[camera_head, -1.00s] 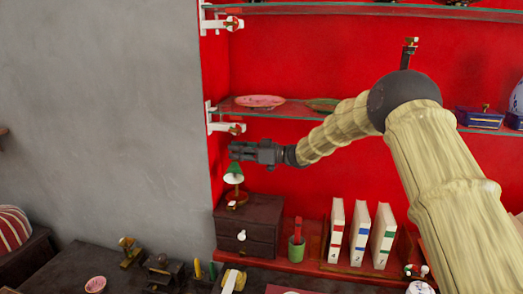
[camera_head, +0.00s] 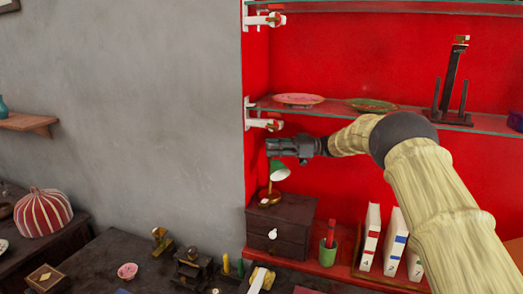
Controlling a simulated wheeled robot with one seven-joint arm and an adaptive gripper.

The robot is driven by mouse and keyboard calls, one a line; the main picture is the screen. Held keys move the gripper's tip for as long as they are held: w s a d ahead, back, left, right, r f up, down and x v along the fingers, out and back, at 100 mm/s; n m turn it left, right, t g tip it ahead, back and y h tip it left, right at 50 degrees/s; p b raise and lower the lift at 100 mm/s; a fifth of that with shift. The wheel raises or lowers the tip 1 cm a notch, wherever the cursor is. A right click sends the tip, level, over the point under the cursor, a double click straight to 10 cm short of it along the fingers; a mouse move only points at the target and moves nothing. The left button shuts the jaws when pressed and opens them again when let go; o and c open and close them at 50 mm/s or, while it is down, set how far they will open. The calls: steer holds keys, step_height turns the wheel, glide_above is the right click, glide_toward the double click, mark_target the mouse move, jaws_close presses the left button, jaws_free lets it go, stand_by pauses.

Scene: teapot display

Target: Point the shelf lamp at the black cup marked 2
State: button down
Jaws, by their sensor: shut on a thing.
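The shelf lamp has a green shade (camera_head: 279,170) with a pale underside and a brownish base (camera_head: 269,197). It stands on top of a dark drawer cabinet (camera_head: 282,225) in the red shelf niche. Its shade leans to the right of the base. My dark gripper (camera_head: 276,147) reaches in from the right and is shut on the lamp at its top, just above the shade. The exact contact is small and partly hidden by the gripper. I cannot make out a black cup marked 2.
A glass shelf (camera_head: 345,108) with a pink plate (camera_head: 298,100) and a green plate (camera_head: 372,105) runs above my gripper. A green pot (camera_head: 328,253) and numbered white books (camera_head: 371,237) stand to the right. Small items, including a pink bowl (camera_head: 127,271), crowd the dark table.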

steer(key=shift+w+r, duration=0.1)
steer(key=shift+r, duration=0.25)
steer(key=c, duration=1.5)
jaws_free()
steer(key=shift+o, duration=1.2)
steer(key=shift+f+g, duration=0.2)
steer(key=shift+g, duration=0.1)
steer(key=shift+a+t, duration=0.15)
steer(key=shift+t, duration=0.25)
